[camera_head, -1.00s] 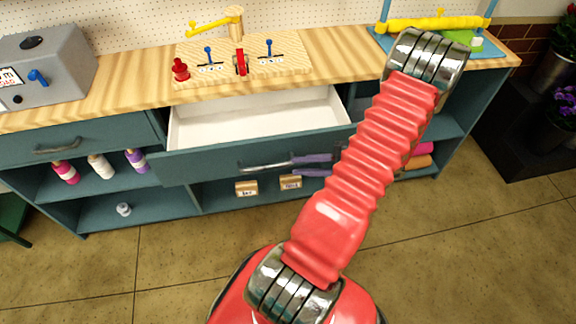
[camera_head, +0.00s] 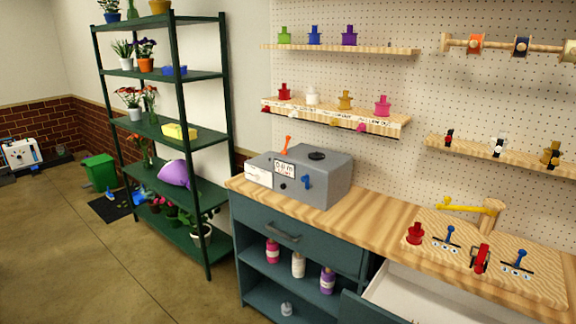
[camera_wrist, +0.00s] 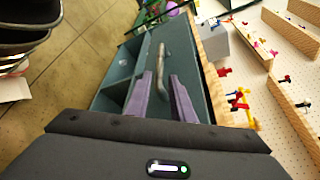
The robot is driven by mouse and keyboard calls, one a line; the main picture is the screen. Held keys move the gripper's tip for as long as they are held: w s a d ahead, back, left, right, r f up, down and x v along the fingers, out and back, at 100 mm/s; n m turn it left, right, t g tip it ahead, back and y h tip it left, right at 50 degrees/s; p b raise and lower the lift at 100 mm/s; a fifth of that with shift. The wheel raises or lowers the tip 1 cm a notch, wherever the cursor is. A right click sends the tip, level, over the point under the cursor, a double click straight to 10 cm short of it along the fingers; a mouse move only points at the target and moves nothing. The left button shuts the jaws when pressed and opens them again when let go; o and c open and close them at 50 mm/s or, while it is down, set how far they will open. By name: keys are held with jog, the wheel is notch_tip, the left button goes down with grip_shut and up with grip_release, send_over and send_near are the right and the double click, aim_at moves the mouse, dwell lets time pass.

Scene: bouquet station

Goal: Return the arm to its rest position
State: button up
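In the wrist view my gripper (camera_wrist: 162,98) shows two purple fingers spread apart, with nothing shut between them. Beyond and partly between the fingertips is the silver handle (camera_wrist: 161,68) of the teal drawer front (camera_wrist: 178,58). I cannot tell whether the fingers touch the handle. In the head view the drawer (camera_head: 415,302) stands open at the bottom right, its white inside showing empty where visible. My arm and gripper are out of the head view.
The wooden counter (camera_head: 350,215) carries a grey machine (camera_head: 322,178) and a wooden board with levers (camera_head: 545,268). A green shelf rack (camera_head: 196,130) with plants stands to the left. The floor (camera_head: 60,240) at the left front is clear.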

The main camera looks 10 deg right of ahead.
jog(key=s+a+f+g+y, duration=0.2)
jog(key=a+g, duration=0.3)
jog(key=a, duration=0.1)
jog(key=w+a+r+n+g+h, duration=0.4)
jog(key=w+a+r+n, duration=0.15)
jog(key=r, duration=0.25)
jog(key=w+a+r+n+g+h, duration=0.3)
jog(key=w+a+r+n+g, duration=0.15)
jog(key=a+r+n, duration=0.35)
jog(key=w+a+r+n+t, duration=0.2)
jog(key=a+r+n, duration=0.1)
jog(key=a+r, duration=0.3)
jog(key=w+a+r+n+t+h, duration=0.1)
jog(key=w+a+r+n+t, duration=0.1)
jog(key=a+r, duration=0.4)
jog(key=a+n+t, duration=0.1)
jog(key=a, duration=0.4)
jog(key=shift+a+r, duration=0.25)
jog(key=shift+r, duration=0.1)
jog(key=shift+d, duration=0.1)
